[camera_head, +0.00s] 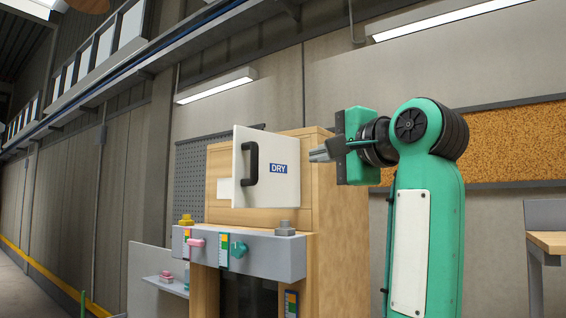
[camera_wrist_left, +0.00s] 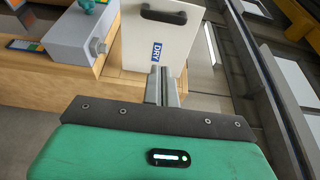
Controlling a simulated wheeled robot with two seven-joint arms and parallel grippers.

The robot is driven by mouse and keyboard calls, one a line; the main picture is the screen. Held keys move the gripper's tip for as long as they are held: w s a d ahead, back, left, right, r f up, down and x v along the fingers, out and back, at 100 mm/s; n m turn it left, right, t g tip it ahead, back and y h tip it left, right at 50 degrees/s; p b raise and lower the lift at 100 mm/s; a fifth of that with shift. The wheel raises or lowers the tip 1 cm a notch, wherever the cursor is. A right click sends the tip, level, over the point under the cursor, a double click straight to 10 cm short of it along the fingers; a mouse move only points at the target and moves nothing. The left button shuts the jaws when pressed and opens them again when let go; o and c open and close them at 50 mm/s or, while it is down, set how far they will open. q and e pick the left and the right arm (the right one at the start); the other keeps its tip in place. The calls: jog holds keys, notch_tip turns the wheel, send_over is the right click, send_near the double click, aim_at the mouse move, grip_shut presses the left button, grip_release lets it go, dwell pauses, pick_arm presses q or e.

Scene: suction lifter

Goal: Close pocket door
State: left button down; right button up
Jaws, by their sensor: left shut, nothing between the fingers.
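The pocket door is a white panel (camera_head: 262,190) with a black handle (camera_head: 251,163) and a blue DRY label (camera_head: 279,168). It stands at an angle in front of a wooden cabinet (camera_head: 324,205), looking swung out from it. My left gripper (camera_head: 314,155) is shut and empty, just right of the door's right edge. In the left wrist view, the fingertips (camera_wrist_left: 163,70) are close to the door's (camera_wrist_left: 180,40) near edge, below the label; I cannot tell whether they touch. My right gripper is not in view.
A grey ledge (camera_head: 262,254) with a pink knob (camera_head: 196,242), a teal knob (camera_head: 239,249) and a grey block (camera_head: 285,229) juts out below the door. A wooden table (camera_head: 547,242) stands at the far right. A pegboard (camera_head: 192,160) is behind the cabinet.

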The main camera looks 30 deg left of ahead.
pick_arm(q)
jog(key=s+a+p+x, duration=0.1)
jog(key=p+x, duration=0.5)
jog(key=x, duration=0.7)
jog(key=shift+s, duration=0.75)
jog(key=shift+a, duration=0.1)
